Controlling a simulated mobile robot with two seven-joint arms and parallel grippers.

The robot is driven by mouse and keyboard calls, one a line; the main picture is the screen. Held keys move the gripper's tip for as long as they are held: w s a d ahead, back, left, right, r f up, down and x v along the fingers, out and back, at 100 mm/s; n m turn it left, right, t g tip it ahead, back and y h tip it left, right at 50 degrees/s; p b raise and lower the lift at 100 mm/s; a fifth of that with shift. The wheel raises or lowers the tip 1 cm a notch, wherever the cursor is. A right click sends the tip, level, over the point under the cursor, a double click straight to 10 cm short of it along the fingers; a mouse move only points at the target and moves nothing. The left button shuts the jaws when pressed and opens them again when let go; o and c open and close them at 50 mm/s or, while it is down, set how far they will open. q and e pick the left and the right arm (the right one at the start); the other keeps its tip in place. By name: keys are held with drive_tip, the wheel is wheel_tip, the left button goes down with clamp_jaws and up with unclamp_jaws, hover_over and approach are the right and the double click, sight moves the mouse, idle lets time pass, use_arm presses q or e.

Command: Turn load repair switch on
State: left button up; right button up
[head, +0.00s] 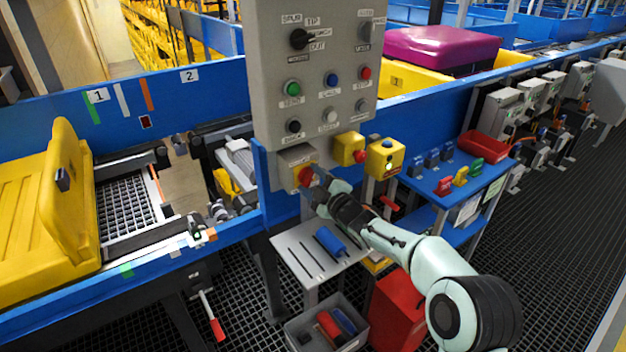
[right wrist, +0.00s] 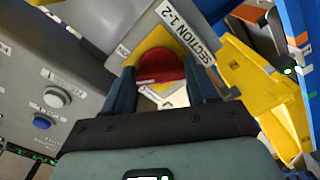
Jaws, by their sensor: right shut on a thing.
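A red switch knob (head: 305,176) sits on the front of a small grey box (head: 290,158) below the grey control panel. The right wrist view shows the red knob (right wrist: 161,66) on a yellow plate, with the label "SECTION 1-2" beside it. My right gripper (head: 316,188) reaches the knob from the right arm. In the right wrist view my right gripper (right wrist: 160,82) has one finger on each side of the knob and is shut on it. The knob's front part is partly hidden by the gripper. My left gripper is not in view.
The grey control panel (head: 270,75) with buttons and selectors stands above. Yellow button boxes (head: 385,157) sit right of the switch. A small grey shelf (head: 285,242) with a blue tool is below. The conveyor with a yellow tray (head: 25,225) is at left.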

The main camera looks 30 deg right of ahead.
drive_tip(key=m+p, duration=0.1)
drive_tip(key=m, duration=0.4)
drive_tip(key=shift+m+p, duration=0.3)
drive_tip(key=shift+p, duration=0.05)
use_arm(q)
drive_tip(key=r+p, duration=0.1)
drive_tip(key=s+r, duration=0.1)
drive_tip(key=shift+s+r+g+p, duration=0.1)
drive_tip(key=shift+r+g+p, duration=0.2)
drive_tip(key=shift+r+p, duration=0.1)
use_arm(e)
drive_tip(key=m, duration=0.5)
drive_tip(key=shift+m, duration=0.4)
drive_tip(key=o, duration=1.1)
drive_tip(key=shift+c, duration=0.2)
use_arm(q)
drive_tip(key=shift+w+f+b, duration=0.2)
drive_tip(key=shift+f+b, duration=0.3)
drive_tip(key=shift+b, duration=0.2)
use_arm(e)
drive_tip(key=s+d, duration=0.1)
drive_tip(key=s, duration=1.2)
drive_tip(key=shift+s, duration=0.25)
drive_tip(key=shift+f, duration=0.1)
